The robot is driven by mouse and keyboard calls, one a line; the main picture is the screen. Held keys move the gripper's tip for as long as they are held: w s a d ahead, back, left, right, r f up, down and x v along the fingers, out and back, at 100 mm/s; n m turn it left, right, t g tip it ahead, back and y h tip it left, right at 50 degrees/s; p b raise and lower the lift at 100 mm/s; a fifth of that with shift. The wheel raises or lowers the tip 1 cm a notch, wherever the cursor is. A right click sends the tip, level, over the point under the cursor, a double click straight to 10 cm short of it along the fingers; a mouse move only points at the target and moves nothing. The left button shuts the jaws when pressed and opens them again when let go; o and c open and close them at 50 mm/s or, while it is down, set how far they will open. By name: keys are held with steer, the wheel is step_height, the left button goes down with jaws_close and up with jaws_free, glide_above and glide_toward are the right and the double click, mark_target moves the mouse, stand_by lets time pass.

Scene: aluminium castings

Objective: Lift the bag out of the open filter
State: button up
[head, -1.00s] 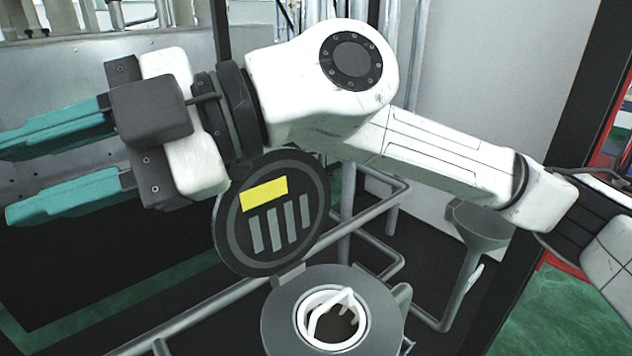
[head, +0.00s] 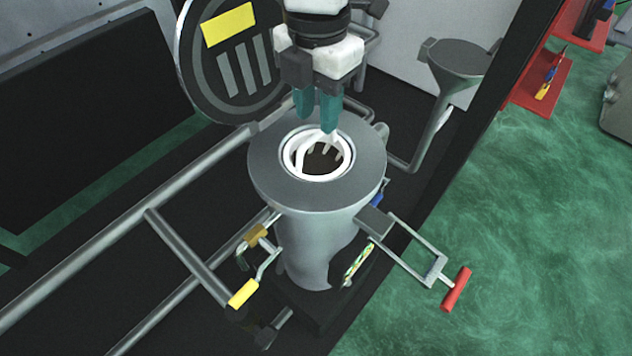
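The open filter is a grey metal housing (head: 275,185) with a wide round flange, standing upright in the middle of the head view. The bag shows as a white ring (head: 318,177) in its mouth, dark inside. Nothing is visibly held between the fingers.
The round lid (head: 232,75) with a yellow label stands open behind the filter at left. A grey funnel (head: 455,62) on a pipe is at back right. A red-handled lever (head: 456,290) and a yellow-handled lever (head: 243,293) stick out in front. Grey rails (head: 120,235) run along the left.

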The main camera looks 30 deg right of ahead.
mark_target(317, 133)
steer(key=shift+f+p, duration=0.55)
steer(key=shift+f, duration=2.35)
steer(key=shift+c, duration=0.3)
jaws_close()
